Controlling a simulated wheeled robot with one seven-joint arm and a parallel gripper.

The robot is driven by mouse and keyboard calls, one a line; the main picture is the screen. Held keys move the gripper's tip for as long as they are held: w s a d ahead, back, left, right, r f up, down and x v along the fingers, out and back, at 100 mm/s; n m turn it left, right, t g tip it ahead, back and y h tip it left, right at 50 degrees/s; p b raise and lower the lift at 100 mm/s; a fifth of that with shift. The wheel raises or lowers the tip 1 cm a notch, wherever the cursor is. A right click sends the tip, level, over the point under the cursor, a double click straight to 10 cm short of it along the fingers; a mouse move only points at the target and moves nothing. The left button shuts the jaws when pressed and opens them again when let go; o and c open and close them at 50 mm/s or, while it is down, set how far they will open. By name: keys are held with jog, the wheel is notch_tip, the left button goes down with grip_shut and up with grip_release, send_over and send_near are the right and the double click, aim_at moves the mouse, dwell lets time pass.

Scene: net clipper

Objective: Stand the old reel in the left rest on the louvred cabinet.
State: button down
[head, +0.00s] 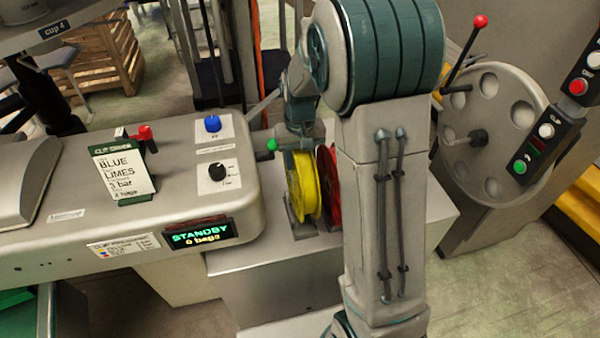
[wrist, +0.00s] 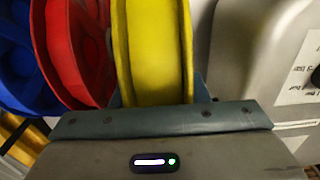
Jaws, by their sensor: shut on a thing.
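A yellow reel (head: 302,186) stands upright at the right end of the clipper machine, with its lower edge at a grey bracket (head: 298,228) on a steel cabinet top. My gripper (head: 300,142) is above it, pointing down, shut on the reel's upper rim. In the wrist view the yellow reel (wrist: 152,50) runs down behind the gripper's front bar, which hides the fingertips. I cannot tell whether the reel still rests in the bracket. No louvres are clearly visible on the steel cabinet (head: 265,285); I cannot tell if it is the louvred one.
A red reel (head: 328,185) stands close right of the yellow one; a blue reel (wrist: 22,60) lies beyond it. The machine housing (head: 85,205) with its standby display (head: 199,234) is left. A grey holed disc (head: 495,130) stands right. My arm hides part of the cabinet.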

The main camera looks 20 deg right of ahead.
notch_tip(320, 180, down, 6)
jog(key=shift+r, duration=0.1)
dwell(0.4)
jog(key=c, duration=0.8)
grip_release()
